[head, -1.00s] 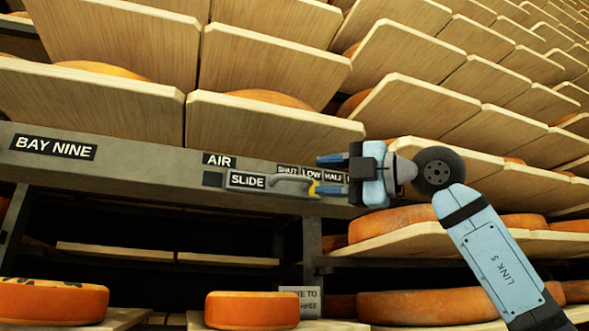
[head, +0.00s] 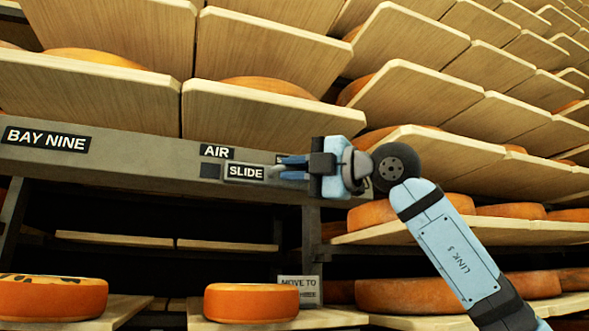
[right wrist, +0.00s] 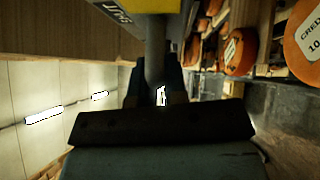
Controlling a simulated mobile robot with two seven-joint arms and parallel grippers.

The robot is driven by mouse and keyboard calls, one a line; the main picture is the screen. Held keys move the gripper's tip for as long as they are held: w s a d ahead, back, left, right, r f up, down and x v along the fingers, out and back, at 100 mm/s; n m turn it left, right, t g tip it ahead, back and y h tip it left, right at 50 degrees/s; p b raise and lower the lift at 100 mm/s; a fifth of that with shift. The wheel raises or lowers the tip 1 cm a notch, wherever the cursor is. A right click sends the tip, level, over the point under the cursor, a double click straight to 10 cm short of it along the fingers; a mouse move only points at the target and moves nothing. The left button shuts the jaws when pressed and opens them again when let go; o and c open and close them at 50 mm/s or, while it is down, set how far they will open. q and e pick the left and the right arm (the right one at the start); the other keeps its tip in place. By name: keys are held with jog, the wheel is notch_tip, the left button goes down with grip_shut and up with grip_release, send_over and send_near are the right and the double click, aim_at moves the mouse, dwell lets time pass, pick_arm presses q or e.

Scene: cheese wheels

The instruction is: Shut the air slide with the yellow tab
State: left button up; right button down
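The air slide (head: 228,172) is a grey plate marked SLIDE on the grey rail, below the AIR label. The left end of its grey handle (head: 273,171) shows; my right gripper (head: 291,168) covers the rest in the head view. The gripper's blue fingers lie close together around the handle, and the right wrist view shows the grey handle (right wrist: 155,62) between them. The yellow tab (right wrist: 150,5) shows at the top of the right wrist view, near the SHUT label (right wrist: 118,12); in the head view it is hidden. My left gripper is not in view.
Wooden shelf boards (head: 250,118) with cheese wheels rise above the rail (head: 140,160). Orange wheels (head: 251,302) lie on lower boards. A MOVE TO sign (head: 299,287) hangs below the rail on the right. My right arm crosses in front of the right-hand shelves.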

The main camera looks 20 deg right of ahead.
aim_at(264, 166)
jog(key=shift+a+f+b, duration=0.15)
jog(key=shift+a+b, duration=0.1)
jog(key=shift+b, duration=0.1)
jog(key=a+b, duration=0.3)
jog(key=a, duration=0.2)
jog(key=shift+s, duration=0.15)
jog(key=shift+d, duration=0.15)
